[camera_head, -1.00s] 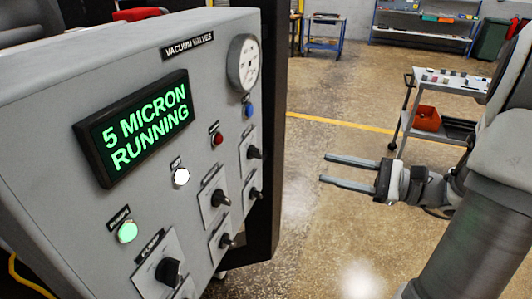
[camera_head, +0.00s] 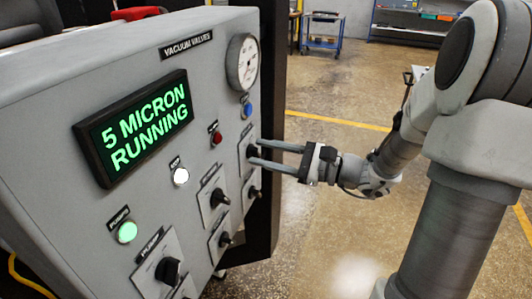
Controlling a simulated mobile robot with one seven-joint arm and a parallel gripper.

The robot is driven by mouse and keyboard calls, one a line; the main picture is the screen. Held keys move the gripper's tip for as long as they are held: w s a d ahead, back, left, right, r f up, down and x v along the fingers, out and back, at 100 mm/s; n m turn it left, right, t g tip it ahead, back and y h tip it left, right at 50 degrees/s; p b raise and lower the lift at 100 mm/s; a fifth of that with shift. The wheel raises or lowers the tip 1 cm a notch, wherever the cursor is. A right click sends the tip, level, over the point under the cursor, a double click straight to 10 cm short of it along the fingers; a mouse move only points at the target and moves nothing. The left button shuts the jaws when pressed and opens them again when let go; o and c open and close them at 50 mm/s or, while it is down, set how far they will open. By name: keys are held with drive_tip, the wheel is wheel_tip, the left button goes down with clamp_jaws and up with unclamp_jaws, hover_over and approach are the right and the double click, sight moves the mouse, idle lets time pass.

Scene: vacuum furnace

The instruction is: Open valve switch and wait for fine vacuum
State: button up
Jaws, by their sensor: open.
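The grey vacuum valve panel (camera_head: 60,75) fills the left of the head view. Its display (camera_head: 140,125) reads "5 MICRON RUNNING" in green. Several black valve switches stand on its face: an upper right one (camera_head: 252,151), one below it (camera_head: 254,192), a middle one (camera_head: 218,198), a lower one (camera_head: 225,239) and the pump switch (camera_head: 168,270). My gripper (camera_head: 256,152) is open, its two long fingers pointing left at the upper right switch. The fingertips overlap that switch in the picture; I cannot tell whether they touch it.
A round gauge (camera_head: 242,62) sits at the panel's upper right. A blue button (camera_head: 247,108), red light (camera_head: 216,137), white light (camera_head: 181,176) and lit green pump light (camera_head: 127,232) are on the face. A blue cart (camera_head: 324,34) stands far back.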

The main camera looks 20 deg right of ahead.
clamp_jaws()
drive_tip(key=shift+r+p, duration=0.15)
drive_tip(key=shift+p, duration=0.35)
drive_tip(key=m+p, duration=0.5)
drive_tip(key=p, duration=0.2)
drive_tip(key=shift+w+d+r+m, duration=0.1)
drive_tip(key=shift+r+m, duration=0.1)
drive_tip(key=shift+m, duration=0.2)
drive_tip(key=m+p, duration=0.4)
drive_tip(key=p, duration=0.1)
drive_tip(key=shift+f, duration=0.1)
drive_tip(key=shift+w+d+f+m+p, duration=0.1)
drive_tip(key=shift+f+m+p, duration=0.1)
drive_tip(key=shift+m+p, duration=0.8)
